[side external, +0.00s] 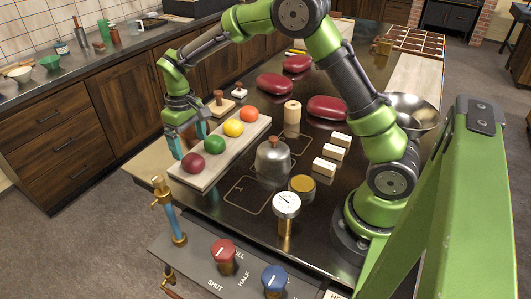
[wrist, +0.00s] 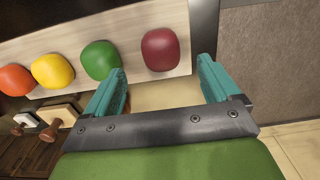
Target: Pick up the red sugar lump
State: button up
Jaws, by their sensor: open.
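The dark red lump (side external: 193,163) sits at the near left end of a pale board, at the end of a row with a green lump (side external: 214,145), a yellow lump (side external: 233,128) and an orange-red lump (side external: 249,114). My gripper (side external: 188,142) is open beside the board's left edge, with its teal fingers close to the dark red lump. In the wrist view the dark red lump (wrist: 160,49) lies just ahead of the open fingers, roughly between their lines, with nothing gripped. Whether a finger touches it cannot be told.
The pale board (side external: 222,157) lies on the dark counter. A metal dome (side external: 273,157) stands to its right and a wooden cylinder (side external: 292,117) behind that. A brass and blue pipe (side external: 168,208) rises at the near left. Wooden stampers (side external: 220,103) stand behind the board.

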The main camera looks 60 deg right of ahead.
aim_at(192, 156)
jog(key=shift+f, duration=3.2)
jog(key=c, duration=1.2)
jog(key=shift+r, duration=0.1)
